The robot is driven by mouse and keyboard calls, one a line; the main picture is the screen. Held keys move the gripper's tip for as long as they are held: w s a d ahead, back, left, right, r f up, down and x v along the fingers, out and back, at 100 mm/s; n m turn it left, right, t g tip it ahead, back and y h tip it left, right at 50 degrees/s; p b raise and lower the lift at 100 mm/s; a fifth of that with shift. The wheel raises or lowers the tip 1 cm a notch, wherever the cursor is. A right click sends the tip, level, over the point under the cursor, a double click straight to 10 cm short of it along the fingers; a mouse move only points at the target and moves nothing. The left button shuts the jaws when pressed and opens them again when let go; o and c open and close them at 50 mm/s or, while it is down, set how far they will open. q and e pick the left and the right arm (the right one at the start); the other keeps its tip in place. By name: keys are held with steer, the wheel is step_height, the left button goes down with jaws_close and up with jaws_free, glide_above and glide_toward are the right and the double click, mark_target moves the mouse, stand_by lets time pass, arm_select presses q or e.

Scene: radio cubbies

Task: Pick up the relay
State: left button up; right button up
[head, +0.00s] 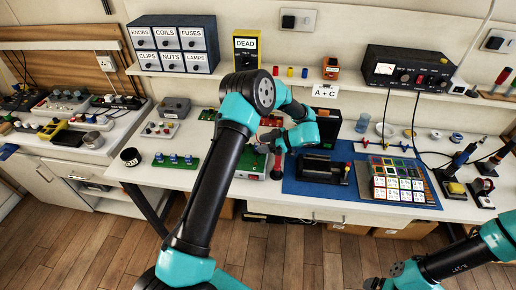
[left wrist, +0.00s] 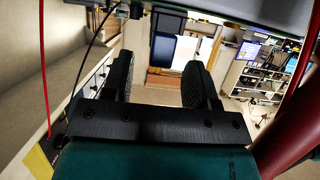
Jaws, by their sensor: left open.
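I cannot pick out the relay for sure in either view. My left gripper (head: 270,142) is over the back middle of the bench, partly hidden by its own arm, near a green board with a white box (head: 250,165). In the left wrist view its two black fingers (left wrist: 158,75) stand apart with nothing between them. My right gripper is outside the picture; only part of its arm shows at the lower right of the head view.
Labelled drawers (head: 172,45), a yellow DEAD box (head: 246,48) and a black power supply (head: 408,68) stand on the shelf. A blue mat (head: 305,187) holds a dark device (head: 318,168) and a tray of coloured compartments (head: 397,185). A green board (head: 175,162) lies left.

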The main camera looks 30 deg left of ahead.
mark_target(259, 144)
arm_select(q)
steer(key=shift+x, duration=2.4)
jaws_close()
steer(key=shift+r, duration=0.1)
step_height(259, 144, up, 10)
